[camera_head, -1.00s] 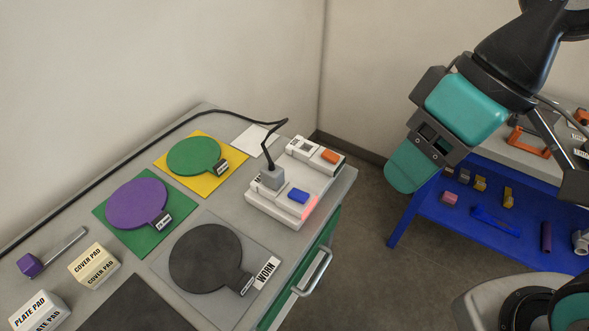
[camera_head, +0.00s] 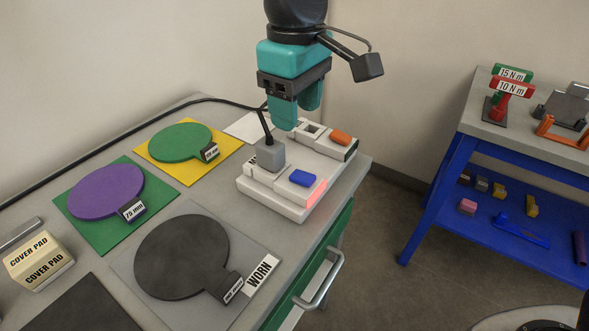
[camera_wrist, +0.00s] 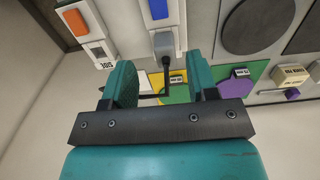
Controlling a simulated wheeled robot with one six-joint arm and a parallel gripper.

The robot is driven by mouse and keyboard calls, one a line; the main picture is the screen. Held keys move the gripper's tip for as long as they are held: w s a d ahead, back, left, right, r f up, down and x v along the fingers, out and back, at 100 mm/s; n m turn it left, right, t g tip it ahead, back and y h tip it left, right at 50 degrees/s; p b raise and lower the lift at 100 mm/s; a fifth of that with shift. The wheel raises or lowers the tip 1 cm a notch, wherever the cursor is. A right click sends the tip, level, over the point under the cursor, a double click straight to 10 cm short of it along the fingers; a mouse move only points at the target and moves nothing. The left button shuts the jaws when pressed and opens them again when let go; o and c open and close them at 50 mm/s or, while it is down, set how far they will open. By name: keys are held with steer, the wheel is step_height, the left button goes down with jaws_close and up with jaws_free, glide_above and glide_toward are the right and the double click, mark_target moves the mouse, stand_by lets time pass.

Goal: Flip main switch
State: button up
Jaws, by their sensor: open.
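A white power unit (camera_head: 268,196) stands on the grey cart top, with a blue rocker (camera_head: 301,178), an orange rocker (camera_head: 340,137) and a glowing red patch (camera_head: 317,191) on its front edge. No readable label says which rocker is the main switch. A grey plug (camera_head: 270,153) with a black cable stands on the unit. My gripper (camera_head: 297,108) points down above the back of the unit, its teal fingers apart and empty. In the wrist view, my gripper (camera_wrist: 148,82) also looks open; the blue rocker (camera_wrist: 158,9) and orange rocker (camera_wrist: 76,21) lie beyond the fingertips.
The upright cable stands close to my fingers. Green (camera_head: 181,142), purple (camera_head: 106,190) and black (camera_head: 186,256) round pads lie left of the unit. A cover pad box (camera_head: 42,262) stands at the left edge. A blue bench (camera_head: 440,190) stands at right, with open floor between.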

mark_target(296, 173)
step_height(296, 173, down, 12)
steer(key=shift+f, duration=0.1)
steer(key=shift+c, duration=0.4)
